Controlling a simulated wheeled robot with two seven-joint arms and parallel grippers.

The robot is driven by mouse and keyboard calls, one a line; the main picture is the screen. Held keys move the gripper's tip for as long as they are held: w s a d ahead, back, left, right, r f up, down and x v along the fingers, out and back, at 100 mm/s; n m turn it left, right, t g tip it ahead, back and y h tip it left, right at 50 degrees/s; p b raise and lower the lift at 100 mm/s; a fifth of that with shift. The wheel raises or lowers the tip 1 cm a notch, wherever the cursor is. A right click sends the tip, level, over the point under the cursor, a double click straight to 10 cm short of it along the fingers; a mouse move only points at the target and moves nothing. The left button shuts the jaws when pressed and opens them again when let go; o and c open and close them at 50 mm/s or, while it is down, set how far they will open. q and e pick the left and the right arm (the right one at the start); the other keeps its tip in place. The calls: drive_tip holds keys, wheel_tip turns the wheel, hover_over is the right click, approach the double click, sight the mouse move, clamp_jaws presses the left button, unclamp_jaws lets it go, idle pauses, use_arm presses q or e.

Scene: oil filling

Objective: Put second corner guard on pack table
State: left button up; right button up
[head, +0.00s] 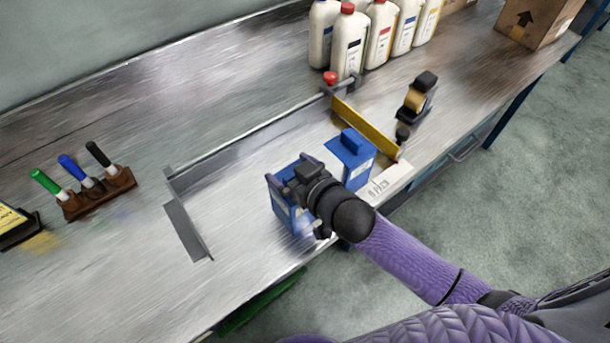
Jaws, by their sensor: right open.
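My right gripper (293,174) is open above a blue block-shaped piece (287,212) near the table's front edge. It hides most of that piece's top, and I cannot tell whether it touches it. A second blue piece (352,160) with a raised block on top stands just to the right, beside the yellow bar. Both are inside the area bounded by grey metal strips on the metal pack table (240,215). I cannot tell for sure whether the blue pieces are the corner guards. My left gripper is out of view.
A yellow bar (364,127) closes the area's right side, with a white label (390,183) by it. Grey strips (188,230) bound the left and back. Markers in a brown holder (98,193), white bottles (350,42), a tape dispenser (417,97) and a carton (537,22) stand outside.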

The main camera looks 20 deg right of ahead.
drive_tip(key=p+v, duration=0.2)
drive_tip(key=v, duration=1)
drive_tip(key=s+d+f+m+g+h, duration=0.1)
drive_tip(key=s+d+f+g+h, duration=0.2)
drive_tip(key=f, duration=0.8)
drive_tip(key=s+d+f+g+h, duration=0.1)
drive_tip(key=s+d+f+g, duration=0.3)
drive_tip(key=f, duration=0.7)
drive_tip(key=s+f+g, duration=0.2)
drive_tip(key=s+f, duration=0.1)
drive_tip(key=s, duration=0.3)
drive_tip(key=s+a+f+g, duration=0.1)
drive_tip(key=s+f+g, duration=0.1)
drive_tip(key=s+f, duration=0.2)
drive_tip(key=s+a+f+g+h, duration=0.1)
drive_tip(key=s+f+g, duration=0.1)
drive_tip(key=s, duration=0.8)
drive_tip(key=shift+a+f, duration=0.15)
drive_tip(key=shift+f, duration=0.6)
